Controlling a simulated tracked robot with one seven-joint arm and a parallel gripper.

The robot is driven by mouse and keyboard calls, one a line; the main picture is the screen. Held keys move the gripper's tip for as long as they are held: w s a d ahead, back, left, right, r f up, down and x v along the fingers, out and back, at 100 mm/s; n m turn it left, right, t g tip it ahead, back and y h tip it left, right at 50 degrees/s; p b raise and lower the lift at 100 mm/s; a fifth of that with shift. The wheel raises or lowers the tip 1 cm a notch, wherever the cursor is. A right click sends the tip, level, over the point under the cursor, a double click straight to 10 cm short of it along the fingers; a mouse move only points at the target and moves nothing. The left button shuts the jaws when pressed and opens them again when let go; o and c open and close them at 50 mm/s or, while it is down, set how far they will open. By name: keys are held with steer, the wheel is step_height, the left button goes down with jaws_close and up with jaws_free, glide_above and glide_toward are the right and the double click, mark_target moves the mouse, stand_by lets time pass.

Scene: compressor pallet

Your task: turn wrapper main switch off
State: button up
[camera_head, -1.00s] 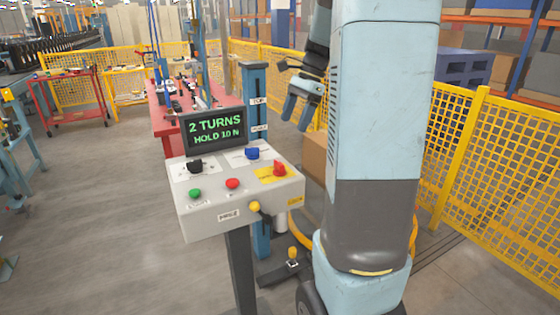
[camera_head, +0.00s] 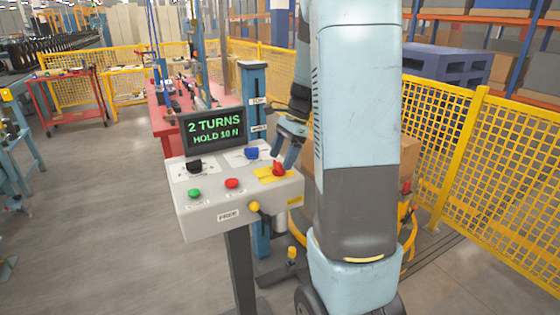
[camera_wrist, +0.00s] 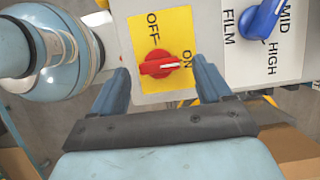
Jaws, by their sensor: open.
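The main switch is a red rotary knob (camera_head: 279,168) on a yellow plate (camera_head: 264,174) at the right of the control box top. In the wrist view the red knob (camera_wrist: 160,64) sits between the "OFF" and "ON" labels, its pale mark towards "ON". My gripper (camera_head: 284,150) is at the right edge of the box, close to the knob. In the wrist view my gripper (camera_wrist: 160,82) is open, with a finger on each side of the knob and nothing held. I cannot tell whether a finger touches it.
A screen (camera_head: 215,128) and blue post (camera_head: 256,100) stand behind.

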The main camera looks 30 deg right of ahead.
steer(key=shift+x, duration=1)
steer(key=shift+c, duration=0.3)
steer(key=c, duration=1)
